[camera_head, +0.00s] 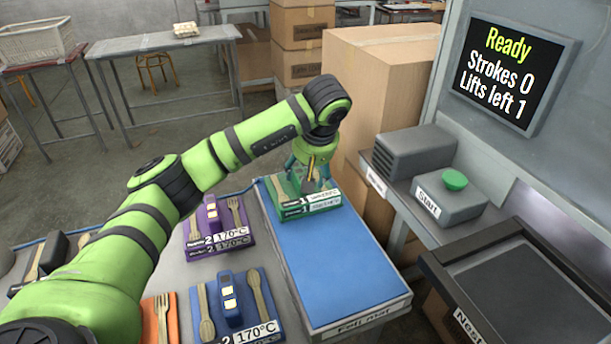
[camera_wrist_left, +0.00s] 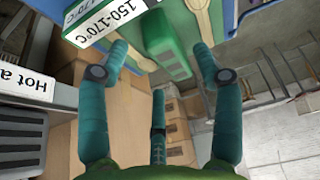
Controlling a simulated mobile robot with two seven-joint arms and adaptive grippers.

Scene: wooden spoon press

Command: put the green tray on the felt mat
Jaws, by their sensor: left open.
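The green tray (camera_head: 310,208) with labels on its front sits at the far end of the blue felt mat (camera_head: 345,270). It appears to rest on the mat; I cannot tell whether its left edge overhangs. My left gripper (camera_head: 313,176) is over the tray, with its fingers spread. In the left wrist view, the open left gripper (camera_wrist_left: 162,58) has fingers on either side of the green tray's middle (camera_wrist_left: 162,42), with no clear grip on it. The gripper partly hides the tray's top in the head view. My right gripper is not in view.
A purple tray (camera_head: 217,243), a blue tray (camera_head: 212,300) and an orange tray (camera_head: 173,312) lie left of the mat. A grey box with a green Start button (camera_head: 455,180), a screen (camera_head: 508,75) and a dark nest (camera_head: 530,285) stand right. The mat's near part is clear.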

